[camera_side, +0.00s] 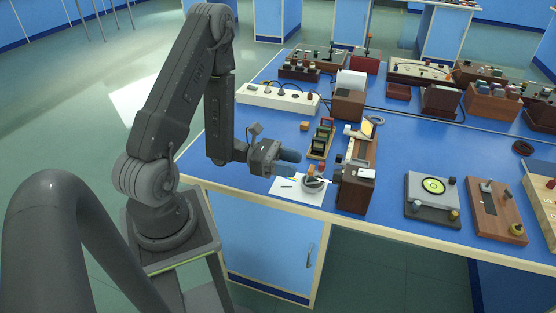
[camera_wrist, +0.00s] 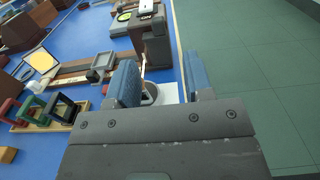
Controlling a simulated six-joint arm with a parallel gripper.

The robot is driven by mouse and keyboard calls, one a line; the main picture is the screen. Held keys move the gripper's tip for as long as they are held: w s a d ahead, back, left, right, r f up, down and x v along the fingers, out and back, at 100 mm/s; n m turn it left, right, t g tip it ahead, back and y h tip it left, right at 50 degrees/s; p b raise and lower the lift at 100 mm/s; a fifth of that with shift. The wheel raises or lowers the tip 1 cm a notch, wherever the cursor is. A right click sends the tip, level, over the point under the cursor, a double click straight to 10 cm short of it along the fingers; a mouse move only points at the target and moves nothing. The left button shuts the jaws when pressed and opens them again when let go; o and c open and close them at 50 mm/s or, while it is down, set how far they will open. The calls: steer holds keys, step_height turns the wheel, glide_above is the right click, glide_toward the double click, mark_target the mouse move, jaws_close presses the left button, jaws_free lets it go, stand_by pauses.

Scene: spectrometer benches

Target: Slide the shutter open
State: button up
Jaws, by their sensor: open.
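The dark brown wooden box (camera_side: 354,192) stands at the front end of a wooden rail bench, with a small white plate (camera_side: 366,173) on top. In the wrist view the box (camera_wrist: 153,45) is ahead, beyond my fingertips. I cannot tell which part is the shutter. My gripper (camera_side: 290,161) has blue fingers and is left of the box, above the table's front edge, apart from it. In the wrist view my gripper (camera_wrist: 161,82) is open, with nothing seen held between its fingers.
A rack of coloured frames (camera_side: 320,140) stands left of the rail. A white sheet (camera_side: 288,189) with a grey round object (camera_side: 313,184) lies below my gripper. A yellow-faced screen (camera_wrist: 41,61) and a grey holder (camera_wrist: 103,63) stand on the rail. A grey device (camera_side: 432,190) sits right.

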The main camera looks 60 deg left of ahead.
steer(key=shift+v, duration=1.75)
steer(key=shift+d+r, duration=0.1)
steer(key=s+d+r+m+g+y, duration=0.2)
steer(key=s+d+r+m+g, duration=0.2)
steer(key=d+r+m+g, duration=1)
steer(key=s+a+r+m+t+y, duration=0.1)
steer(key=s+r+m+t+y, duration=0.4)
steer(key=m+y, duration=0.5)
steer(key=r+m+t, duration=0.1)
steer(key=m, duration=0.2)
steer(key=shift+a+t+y, duration=0.3)
steer(key=shift+t+y, duration=0.1)
